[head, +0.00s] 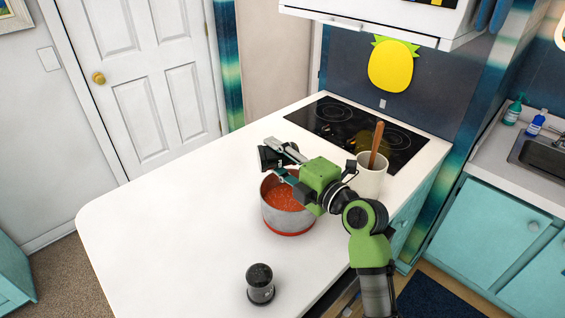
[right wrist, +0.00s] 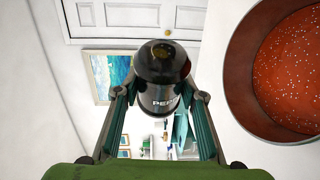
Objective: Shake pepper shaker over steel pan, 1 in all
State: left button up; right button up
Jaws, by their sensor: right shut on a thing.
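The pepper shaker (head: 268,157) is dark, and part of its lettering shows in the right wrist view (right wrist: 163,75). My right gripper (head: 282,161) is shut on it, with a finger on each side of its body in the right wrist view. The shaker is held above the counter at the far left rim of the steel pan; its exact tilt is hard to tell. The steel pan (head: 287,218) stands on the white counter and holds red sauce with pale specks. It also shows at the right of the right wrist view (right wrist: 237,100). My left gripper is out of view.
A second dark shaker (head: 260,284) stands upright near the counter's front. A white crock (head: 371,180) with a wooden utensil stands right of the pan, close to my right arm. A black cooktop (head: 345,125) lies behind. The counter's left part is clear.

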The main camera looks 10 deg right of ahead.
jog(key=m+b, duration=0.1)
jog(key=m+t+b, duration=0.1)
jog(key=m+b, duration=0.1)
jog(key=m+t+y+b, duration=0.1)
jog(key=b, duration=0.1)
jog(key=shift+a+f+m, duration=0.1)
jog(key=shift+a+m, duration=0.25)
jog(key=shift+m, duration=0.05)
jog(key=shift+a+r+m+t+b, duration=0.15)
jog(key=shift+r+m+t+b, duration=0.2)
jog(key=shift+m+b, duration=0.45)
jog(key=shift+r+m, duration=0.15)
jog(key=shift+m, duration=0.25)
notch_tip(320, 180, down, 3)
jog(key=b, duration=0.3)
jog(key=shift+s+f+b, duration=0.1)
jog(key=shift+f+b, duration=0.1)
jog(key=shift+b, duration=0.15)
jog(key=shift+r, duration=0.1)
jog(key=shift+r+p, duration=1.45)
jog(key=shift+r, duration=0.2)
